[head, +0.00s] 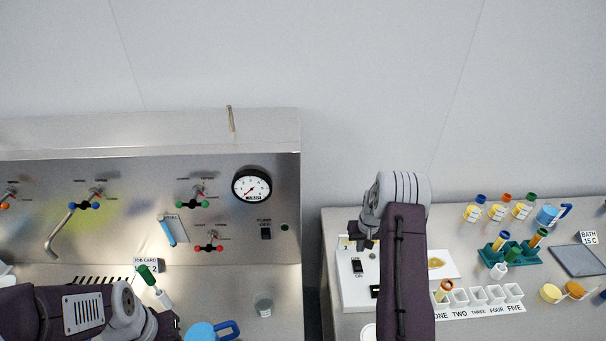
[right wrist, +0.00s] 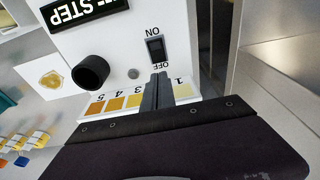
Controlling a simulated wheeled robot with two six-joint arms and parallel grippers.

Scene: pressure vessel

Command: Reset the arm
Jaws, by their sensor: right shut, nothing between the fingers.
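My right arm reaches up over the white device (head: 350,290) on the right bench. Its gripper (head: 368,243) hangs above the device's back part. In the right wrist view the two fingers (right wrist: 158,90) are shut together and empty, in front of the device's face, between the black ON/OFF switch (right wrist: 155,48) and the numbered colour strip (right wrist: 125,101). I cannot tell whether they touch it. My left arm lies across the lower left, with its gripper (head: 172,325) near a blue mug (head: 205,332); its fingers are too unclear to judge.
A steel panel with valves, a pressure gauge (head: 252,186) and a pump switch (head: 266,233) stands at the left. Right of my right arm are a row of white cups (head: 479,296), a teal tube rack (head: 520,257) and a tablet (head: 580,260).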

